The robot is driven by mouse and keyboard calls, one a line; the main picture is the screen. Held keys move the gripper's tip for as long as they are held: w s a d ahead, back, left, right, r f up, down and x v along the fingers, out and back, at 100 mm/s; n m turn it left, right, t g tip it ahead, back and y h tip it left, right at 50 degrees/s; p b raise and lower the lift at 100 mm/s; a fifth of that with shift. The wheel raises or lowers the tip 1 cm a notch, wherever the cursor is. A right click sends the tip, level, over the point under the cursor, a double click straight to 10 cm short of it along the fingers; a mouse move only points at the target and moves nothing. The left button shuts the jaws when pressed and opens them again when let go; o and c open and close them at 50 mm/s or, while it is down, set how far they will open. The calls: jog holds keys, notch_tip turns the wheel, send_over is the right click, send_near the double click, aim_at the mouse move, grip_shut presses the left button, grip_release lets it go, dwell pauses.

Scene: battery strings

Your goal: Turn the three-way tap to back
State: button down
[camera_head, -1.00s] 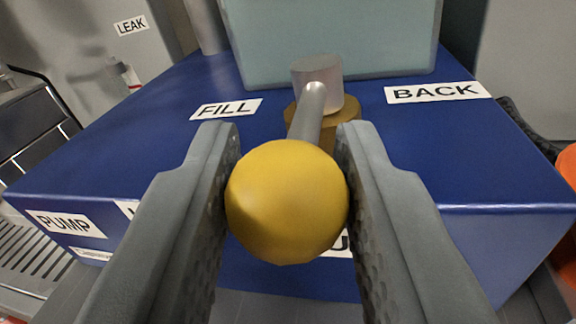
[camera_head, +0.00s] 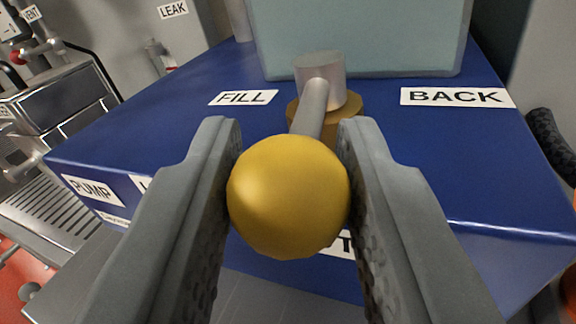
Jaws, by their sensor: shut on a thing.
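The three-way tap has a metal hub (camera_head: 320,80) on a brass base, standing on a blue box (camera_head: 400,150). Its grey lever (camera_head: 311,110) points from the hub toward me and slightly left, ending in a yellow ball knob (camera_head: 288,197). My gripper (camera_head: 289,185) is shut on the yellow knob, one finger at each side. A FILL label (camera_head: 243,97) lies left of the hub and a BACK label (camera_head: 457,97) lies right of it. A label on the front face is partly hidden behind the knob and fingers.
A pale teal tank (camera_head: 355,40) stands right behind the hub. A PUMP label (camera_head: 92,190) is on the box's front left. A dark hose (camera_head: 552,145) is at the right. Metal equipment with a slatted tray (camera_head: 45,210) is at the left.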

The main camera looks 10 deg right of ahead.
aim_at(327, 100)
jog(key=shift+s+d+n+y, duration=0.15)
jog(key=shift+d+n+y, duration=0.8)
jog(key=shift+y, duration=0.75)
jog(key=shift+s+d+n+y, duration=0.1)
jog(key=shift+d+n+y, duration=0.45)
jog(key=shift+n+y, duration=0.95)
jog(key=shift+s+d+n+y, duration=0.15)
jog(key=shift+d+n+y, duration=0.65)
jog(key=shift+y, duration=1.1)
jog(key=c, duration=1.1)
grip_release()
jog(key=shift+c, duration=0.2)
jog(key=shift+s, duration=0.1)
jog(key=v, duration=1.7)
jog(key=shift+d, duration=0.15)
jog(key=shift+r, duration=0.1)
